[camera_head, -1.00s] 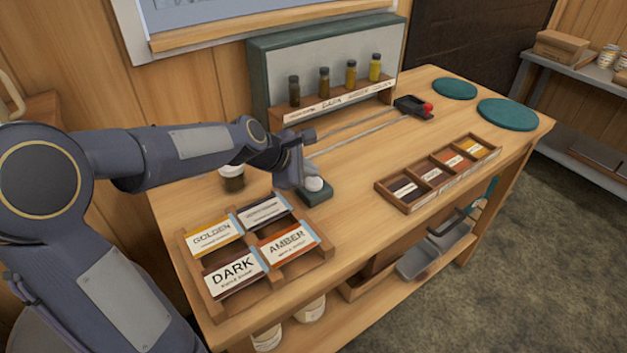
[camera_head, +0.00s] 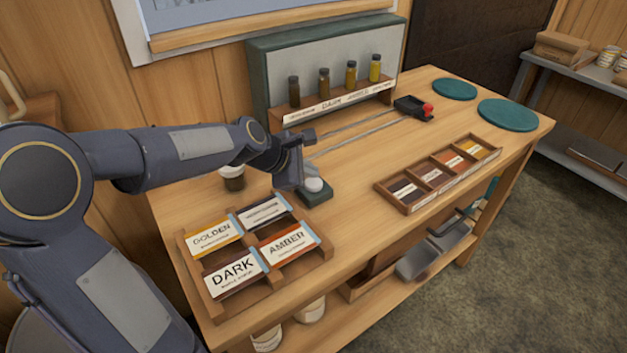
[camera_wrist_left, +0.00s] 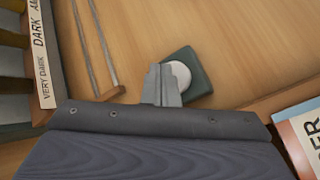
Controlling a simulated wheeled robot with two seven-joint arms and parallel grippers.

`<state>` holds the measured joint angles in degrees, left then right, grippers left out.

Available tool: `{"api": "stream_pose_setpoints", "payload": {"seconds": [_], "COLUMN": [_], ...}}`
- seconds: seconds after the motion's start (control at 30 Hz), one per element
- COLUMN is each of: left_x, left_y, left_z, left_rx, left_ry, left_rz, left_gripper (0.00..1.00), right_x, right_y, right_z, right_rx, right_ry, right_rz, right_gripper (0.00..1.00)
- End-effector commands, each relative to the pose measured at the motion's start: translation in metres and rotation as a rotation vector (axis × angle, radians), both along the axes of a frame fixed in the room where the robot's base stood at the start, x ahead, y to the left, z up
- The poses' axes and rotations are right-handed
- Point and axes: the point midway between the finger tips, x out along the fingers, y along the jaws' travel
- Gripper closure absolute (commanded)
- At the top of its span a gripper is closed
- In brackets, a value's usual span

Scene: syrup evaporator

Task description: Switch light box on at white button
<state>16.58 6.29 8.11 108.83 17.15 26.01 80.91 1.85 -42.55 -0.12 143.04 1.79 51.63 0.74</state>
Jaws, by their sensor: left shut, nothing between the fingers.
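The white button (camera_head: 314,184) sits on a small dark green base (camera_head: 316,195) on the table, and it also shows in the left wrist view (camera_wrist_left: 179,75). My left gripper (camera_head: 303,181) is shut and empty. Its fingertips are right at the button and hide part of it; I cannot tell whether they touch it. The light box (camera_head: 262,75) stands at the back of the table, a green case with a grey, unlit-looking panel. My right gripper is not in view.
Several small bottles (camera_head: 324,83) stand on a shelf before the light box. A label tray (camera_head: 216,312) lies in front of the button, a sample tray (camera_head: 408,206) to its right. A jar (camera_head: 233,181) stands behind my gripper. Rails lead to a red-knobbed slider (camera_head: 414,107).

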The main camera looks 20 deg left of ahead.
Motion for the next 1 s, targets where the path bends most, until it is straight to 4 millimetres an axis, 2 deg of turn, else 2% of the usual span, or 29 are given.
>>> {"api": "stream_pose_setpoints", "payload": {"seconds": [0.5, 1.0], "left_x": [0.0, 0.0], "left_y": [-0.0001, -0.0002], "left_z": [-0.0003, -0.009], "left_rx": [0.0, 0.0], "left_ry": [0.0, 0.0], "left_rz": [0.0, 0.0], "left_gripper": [1.0, 1.0], "right_x": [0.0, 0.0], "right_y": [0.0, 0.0], "right_z": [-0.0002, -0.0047], "right_rx": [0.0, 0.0], "right_ry": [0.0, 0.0], "right_rz": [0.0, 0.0], "right_gripper": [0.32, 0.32]}}
